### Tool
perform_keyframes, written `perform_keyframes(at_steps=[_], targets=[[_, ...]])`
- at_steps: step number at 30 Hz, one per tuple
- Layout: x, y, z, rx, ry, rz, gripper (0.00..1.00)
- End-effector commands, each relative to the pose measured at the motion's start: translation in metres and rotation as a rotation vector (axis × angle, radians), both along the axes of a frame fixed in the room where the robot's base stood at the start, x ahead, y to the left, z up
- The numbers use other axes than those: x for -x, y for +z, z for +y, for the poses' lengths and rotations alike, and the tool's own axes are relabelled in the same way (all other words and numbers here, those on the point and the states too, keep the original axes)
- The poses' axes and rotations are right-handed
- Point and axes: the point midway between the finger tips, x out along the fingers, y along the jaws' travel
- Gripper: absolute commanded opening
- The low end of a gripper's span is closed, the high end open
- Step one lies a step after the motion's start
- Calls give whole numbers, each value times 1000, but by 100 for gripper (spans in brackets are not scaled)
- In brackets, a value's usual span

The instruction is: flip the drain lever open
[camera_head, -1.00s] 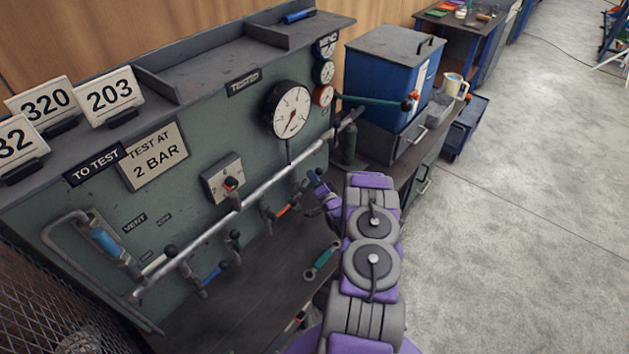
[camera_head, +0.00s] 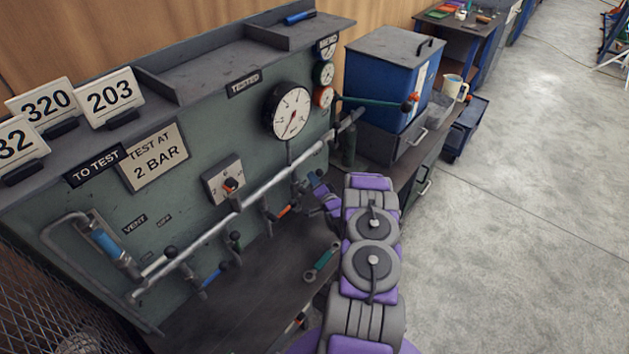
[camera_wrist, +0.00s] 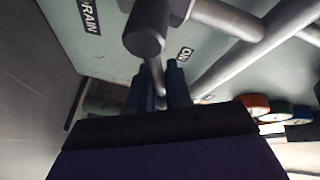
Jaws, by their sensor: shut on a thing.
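In the wrist view, the DRAIN label (camera_wrist: 86,16) is on the green panel at upper left, and an ON label (camera_wrist: 184,53) is right of centre. A dark cylindrical part (camera_wrist: 145,30) stands in front of the panel. Below it, a thin grey lever (camera_wrist: 156,78) runs down between the two dark blue fingers of my gripper (camera_wrist: 161,88). The fingers are shut on this lever; their exact contact is in shadow. In the head view, my gripper (camera_head: 316,184) is at the right end of the panel, below the pipe. The lever is mostly hidden there.
A long grey pipe (camera_head: 240,207) crosses the panel, with several small valves and coloured levers below it. A pressure gauge (camera_head: 291,111) sits above. A green-handled tool (camera_head: 322,262) lies on the bench. A blue box (camera_head: 392,80) stands to the right. The floor at right is clear.

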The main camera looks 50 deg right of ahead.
Motion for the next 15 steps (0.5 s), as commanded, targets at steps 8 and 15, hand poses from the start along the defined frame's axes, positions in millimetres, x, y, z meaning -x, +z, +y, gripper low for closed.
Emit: perform_keyframes(at_steps=[8,15], targets=[[1,-1,1,19,-1,2,0],[2,7,8,222,0,-13,0]])
